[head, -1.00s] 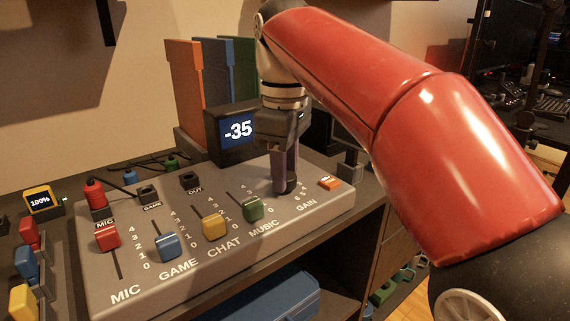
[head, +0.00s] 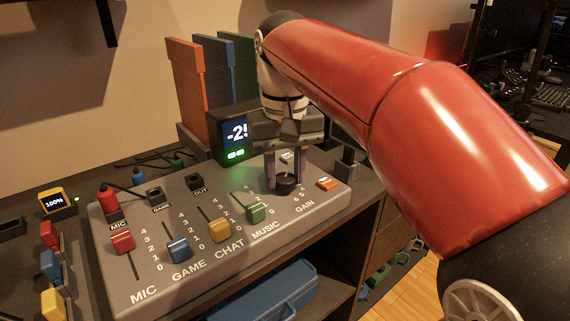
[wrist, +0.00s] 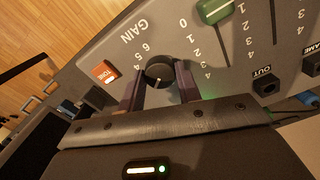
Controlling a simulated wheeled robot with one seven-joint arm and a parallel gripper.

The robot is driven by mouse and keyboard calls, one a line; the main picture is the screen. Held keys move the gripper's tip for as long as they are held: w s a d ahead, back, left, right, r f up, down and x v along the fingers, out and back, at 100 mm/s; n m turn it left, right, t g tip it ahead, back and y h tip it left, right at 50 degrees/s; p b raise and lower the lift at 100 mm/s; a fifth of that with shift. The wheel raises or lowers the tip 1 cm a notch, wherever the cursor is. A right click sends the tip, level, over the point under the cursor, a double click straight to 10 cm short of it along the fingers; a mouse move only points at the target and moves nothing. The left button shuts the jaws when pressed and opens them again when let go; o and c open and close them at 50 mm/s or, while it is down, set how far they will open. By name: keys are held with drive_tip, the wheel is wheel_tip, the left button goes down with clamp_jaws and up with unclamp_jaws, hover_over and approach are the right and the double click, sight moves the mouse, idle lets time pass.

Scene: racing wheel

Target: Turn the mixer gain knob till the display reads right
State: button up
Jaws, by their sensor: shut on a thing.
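The grey mixer (head: 150,280) lies on the desk. Its black gain knob (head: 287,183) is at the right, above the GAIN label, and also shows in the wrist view (wrist: 159,72). My gripper (head: 286,180) points down with its two dark fingers on either side of the knob, shut on it. In the wrist view my gripper (wrist: 159,83) has the knob between its fingertips. The display (head: 235,135) behind the mixer reads about -25, its last digit partly hidden by my gripper. Green lights glow under the number.
Coloured sliders, such as the green one (head: 256,212), stand left of the knob. An orange TONE button (head: 327,184) is close to its right. Upright orange (head: 187,90), blue and green slabs stand behind.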

sight(285, 177)
drive_tip(key=m, duration=1.3)
idle(0.5)
drive_tip(key=o, duration=1)
wheel_tip(285, 177, up, 8)
drive_tip(key=shift+f, duration=0.15)
